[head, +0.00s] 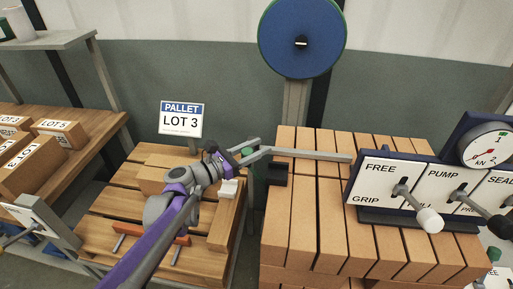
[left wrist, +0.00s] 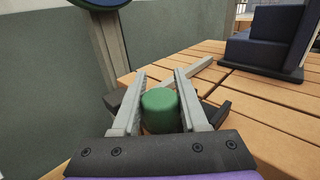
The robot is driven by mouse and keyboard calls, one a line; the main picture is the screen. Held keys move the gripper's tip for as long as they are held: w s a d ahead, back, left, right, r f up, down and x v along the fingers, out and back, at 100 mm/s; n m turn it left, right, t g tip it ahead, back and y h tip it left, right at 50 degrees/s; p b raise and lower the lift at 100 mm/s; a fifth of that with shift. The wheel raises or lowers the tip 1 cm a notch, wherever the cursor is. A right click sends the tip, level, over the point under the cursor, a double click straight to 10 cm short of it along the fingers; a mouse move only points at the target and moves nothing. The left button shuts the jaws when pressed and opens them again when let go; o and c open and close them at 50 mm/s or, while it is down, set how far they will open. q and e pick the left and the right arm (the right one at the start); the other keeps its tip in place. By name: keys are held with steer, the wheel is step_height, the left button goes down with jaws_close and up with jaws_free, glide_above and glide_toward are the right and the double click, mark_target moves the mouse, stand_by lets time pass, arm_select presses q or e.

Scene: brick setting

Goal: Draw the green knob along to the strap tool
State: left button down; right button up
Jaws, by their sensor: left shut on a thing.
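The green knob (left wrist: 160,108) sits between the two fingers of my left gripper (left wrist: 160,92) in the left wrist view, and the gripper is shut on it. In the head view my left gripper (head: 258,153) is at the left edge of the brick stack, mostly covering the knob (head: 247,151). A grey bar or strap (head: 310,154) runs from near the gripper over the stack towards the strap tool. The strap tool (head: 392,217), a dark blue unit with white lever plates and a gauge, stands on the right of the stack. My right gripper is not in view.
A black block (head: 277,174) sits at the stack's left edge, close to my gripper. A blue reel (head: 302,38) stands on a post behind. The brick tops (head: 322,190) before the tool are clear.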

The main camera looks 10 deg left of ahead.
arm_select(q)
steer(key=d+p, duration=0.1)
steer(key=d, duration=2.2)
steer(key=shift+c, duration=2.1)
jaws_free()
steer(key=shift+a, duration=0.1)
steer(key=v, duration=1)
steer(key=shift+s+a, duration=0.25)
